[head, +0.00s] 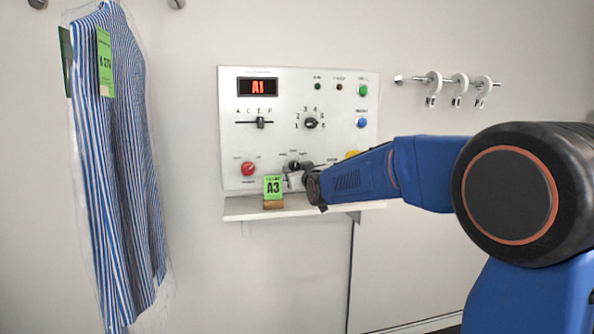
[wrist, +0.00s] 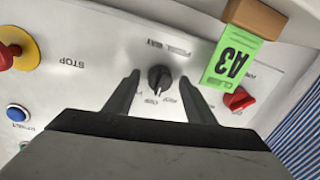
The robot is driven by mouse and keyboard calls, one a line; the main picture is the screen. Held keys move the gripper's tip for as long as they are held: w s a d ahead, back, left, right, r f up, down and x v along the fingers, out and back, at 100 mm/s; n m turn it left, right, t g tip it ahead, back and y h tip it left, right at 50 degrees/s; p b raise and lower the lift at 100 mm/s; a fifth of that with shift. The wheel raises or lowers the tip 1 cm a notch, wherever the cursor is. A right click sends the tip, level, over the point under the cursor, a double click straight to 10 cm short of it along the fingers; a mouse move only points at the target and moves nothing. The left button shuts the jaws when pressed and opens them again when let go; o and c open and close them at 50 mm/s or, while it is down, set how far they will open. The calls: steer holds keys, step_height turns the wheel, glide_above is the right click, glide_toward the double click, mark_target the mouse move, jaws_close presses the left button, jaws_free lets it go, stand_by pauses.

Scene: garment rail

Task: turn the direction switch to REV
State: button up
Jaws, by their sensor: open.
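The direction switch is a small black rotary knob on the light control panel. In the head view the knob (head: 293,166) sits at the panel's lower middle, just above my gripper (head: 295,180). In the wrist view, which shows the panel upside down, the knob (wrist: 159,76) lies between the two fingertips of my gripper (wrist: 160,80). The fingers are open, one on each side, with a gap to the knob. A pale mark on the knob points down in that view. The small labels around it are too blurred to read, so its setting is unclear.
A green A3 tag on a wooden block (head: 272,188) stands on the narrow shelf (head: 240,208), close to my gripper. A red knob (head: 248,169) is left of the switch, a yellow-based red stop button (wrist: 20,50) on its other side. A striped bagged garment (head: 115,160) hangs left.

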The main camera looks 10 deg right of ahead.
steer(key=c, duration=1)
steer(key=shift+c, duration=0.2)
steer(key=shift+n, duration=0.3)
steer(key=n, duration=0.3)
steer(key=shift+r, duration=0.1)
steer(key=shift+n+g, duration=0.3)
steer(key=shift+n, duration=1.7)
steer(key=o, duration=1)
